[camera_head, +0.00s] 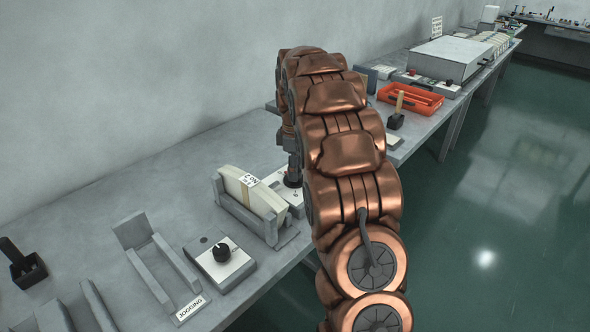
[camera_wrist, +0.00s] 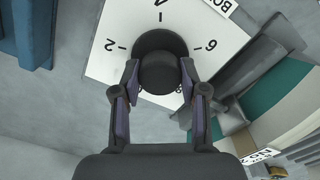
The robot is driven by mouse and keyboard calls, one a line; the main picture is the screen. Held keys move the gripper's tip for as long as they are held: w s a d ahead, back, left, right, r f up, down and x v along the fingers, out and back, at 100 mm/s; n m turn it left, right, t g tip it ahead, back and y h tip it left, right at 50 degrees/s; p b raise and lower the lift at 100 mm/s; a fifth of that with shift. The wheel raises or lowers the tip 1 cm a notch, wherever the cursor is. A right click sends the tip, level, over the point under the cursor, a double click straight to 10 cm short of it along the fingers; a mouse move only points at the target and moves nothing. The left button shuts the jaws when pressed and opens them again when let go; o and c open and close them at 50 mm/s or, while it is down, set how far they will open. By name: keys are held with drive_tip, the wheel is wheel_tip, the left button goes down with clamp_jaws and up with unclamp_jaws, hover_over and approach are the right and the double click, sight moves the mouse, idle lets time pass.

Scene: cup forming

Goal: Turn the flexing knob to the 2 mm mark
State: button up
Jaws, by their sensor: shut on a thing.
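In the wrist view, my gripper (camera_wrist: 160,80) is shut on a round black knob (camera_wrist: 158,70), one finger on each side. The knob stands on a white dial plate (camera_wrist: 110,68) with the figures 2, 4 and 6 around it; 2 is at left, 4 at top, 6 at right. No pointer mark on the knob can be made out. In the head view, my gripper (camera_head: 292,178) points down at a white-topped unit (camera_head: 297,197), and the knob is hidden. A second black knob (camera_head: 221,252) sits on a box nearer the front.
A grey holder (camera_head: 262,222) with a stack of pale sheets (camera_head: 248,188) stands close left of my gripper. A grey rack (camera_head: 165,262) labelled "JOGGING" is further left. An orange tray (camera_head: 411,98) and a black-based tool (camera_head: 396,121) lie on the far bench.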

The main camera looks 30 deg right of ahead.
drive_tip(key=m+b, duration=0.1)
drive_tip(key=m, duration=0.5)
drive_tip(key=m+b, duration=0.1)
drive_tip(key=m, duration=0.5)
drive_tip(key=shift+w, duration=0.1)
drive_tip(key=shift+r+m, duration=0.1)
drive_tip(key=shift+m, duration=0.2)
idle(0.3)
drive_tip(key=o, duration=1.1)
drive_tip(key=shift+o, duration=0.2)
wheel_tip(320, 180, up, 12)
